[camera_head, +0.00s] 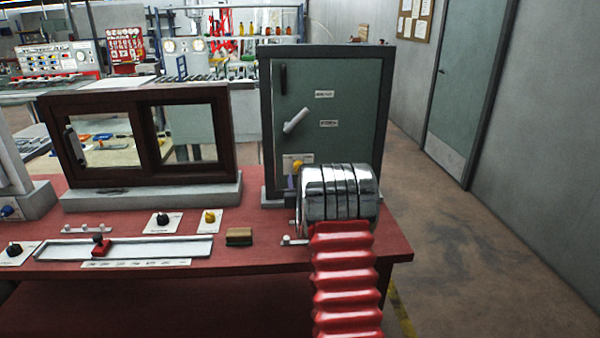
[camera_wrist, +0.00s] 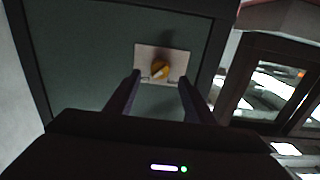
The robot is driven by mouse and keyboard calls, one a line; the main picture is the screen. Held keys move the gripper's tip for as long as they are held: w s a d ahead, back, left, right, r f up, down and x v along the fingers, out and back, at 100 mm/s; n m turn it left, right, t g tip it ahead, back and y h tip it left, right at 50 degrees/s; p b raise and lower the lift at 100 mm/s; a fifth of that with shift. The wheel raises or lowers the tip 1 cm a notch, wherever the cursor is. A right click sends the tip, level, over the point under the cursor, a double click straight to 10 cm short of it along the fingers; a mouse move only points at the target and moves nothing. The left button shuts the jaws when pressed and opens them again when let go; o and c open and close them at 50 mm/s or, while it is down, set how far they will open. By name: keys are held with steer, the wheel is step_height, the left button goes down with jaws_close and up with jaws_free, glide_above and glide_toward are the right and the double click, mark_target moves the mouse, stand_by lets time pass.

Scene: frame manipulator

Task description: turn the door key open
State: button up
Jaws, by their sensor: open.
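The door key is a yellow-orange knob (camera_head: 298,165) on a pale plate low on the green cabinet door (camera_head: 340,105). In the wrist view the knob (camera_wrist: 160,68) sits on its plate (camera_wrist: 178,54) with a light mark along it, slanted. My gripper (camera_wrist: 159,82) is open, its two dark fingers on either side of the knob in that picture and pointing at the door. I cannot tell whether the fingertips reach past the knob. The door looks closed, with a light lever handle (camera_head: 295,120) set diagonally. In the head view my arm hides the door's lower part.
A brown-framed sliding window (camera_head: 146,132) stands left of the cabinet; its frame also shows in the wrist view (camera_wrist: 240,84). The red table (camera_head: 240,258) carries knobs, a slider rail (camera_head: 140,248) and a small brown block (camera_head: 239,237). The floor to the right is free.

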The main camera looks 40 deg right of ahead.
steer(key=x, duration=0.6)
steer(key=shift+c, duration=0.7)
steer(key=shift+d, duration=0.15)
steer(key=c, duration=0.9)
